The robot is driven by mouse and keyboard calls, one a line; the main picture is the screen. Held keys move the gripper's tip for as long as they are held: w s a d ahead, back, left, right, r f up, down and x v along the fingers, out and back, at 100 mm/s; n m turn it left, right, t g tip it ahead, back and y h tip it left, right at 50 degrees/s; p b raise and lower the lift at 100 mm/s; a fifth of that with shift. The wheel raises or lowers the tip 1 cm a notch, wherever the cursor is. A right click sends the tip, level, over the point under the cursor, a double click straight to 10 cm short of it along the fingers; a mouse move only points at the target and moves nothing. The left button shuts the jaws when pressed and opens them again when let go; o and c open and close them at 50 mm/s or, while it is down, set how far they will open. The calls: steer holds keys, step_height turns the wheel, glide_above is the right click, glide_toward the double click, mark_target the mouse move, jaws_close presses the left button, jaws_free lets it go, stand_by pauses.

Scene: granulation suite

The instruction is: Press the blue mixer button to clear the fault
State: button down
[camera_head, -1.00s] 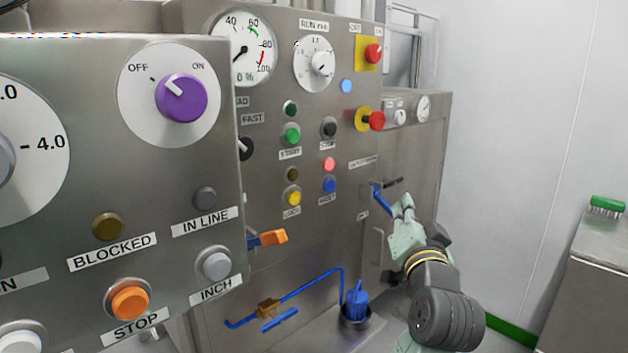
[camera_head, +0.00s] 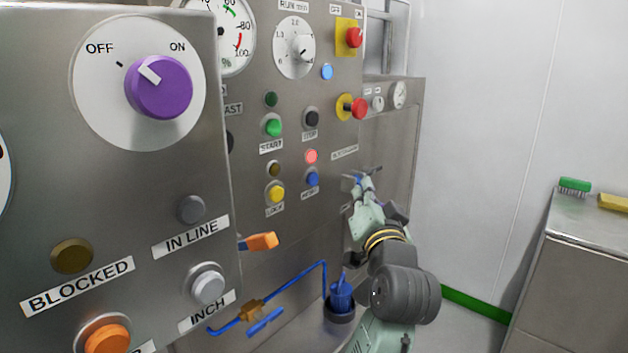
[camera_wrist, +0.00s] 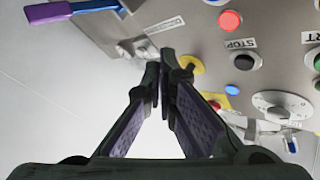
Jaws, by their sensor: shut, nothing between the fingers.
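The blue button (camera_head: 313,179) sits on the steel mixer panel, below a lit red lamp (camera_head: 311,156) and right of a yellow button. In the wrist view only a sliver of the blue button (camera_wrist: 215,2) shows at the top edge, beyond the red lamp (camera_wrist: 229,21). My gripper (camera_head: 364,184) is to the right of the button, apart from it, in front of a blue handle. In the wrist view my gripper (camera_wrist: 160,75) has its fingers together with nothing between them.
A nearer control panel with a purple knob (camera_head: 159,87) fills the left. A black stop button (camera_head: 311,119), a green start button (camera_head: 273,127) and a red emergency button (camera_head: 358,108) are close by. An orange handle (camera_head: 262,242) juts out lower left.

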steer(key=w+a, duration=0.5)
steer(key=a, duration=0.2)
stand_by(1.6)
steer(key=shift+w+a, duration=0.2)
steer(key=shift+a, duration=0.05)
steer(key=shift+w+a, duration=0.25)
steer(key=shift+a, duration=0.15)
stand_by(0.6)
stand_by(0.4)
steer(key=shift+s+d, duration=0.5)
steer(key=shift+d, duration=0.25)
steer(key=shift+s+d+p, duration=0.25)
steer(key=shift+s+d, duration=0.5)
steer(key=shift+d, duration=0.25)
steer(key=shift+s+d+p, duration=0.2)
steer(key=shift+s+d, duration=0.5)
steer(key=shift+d, duration=0.3)
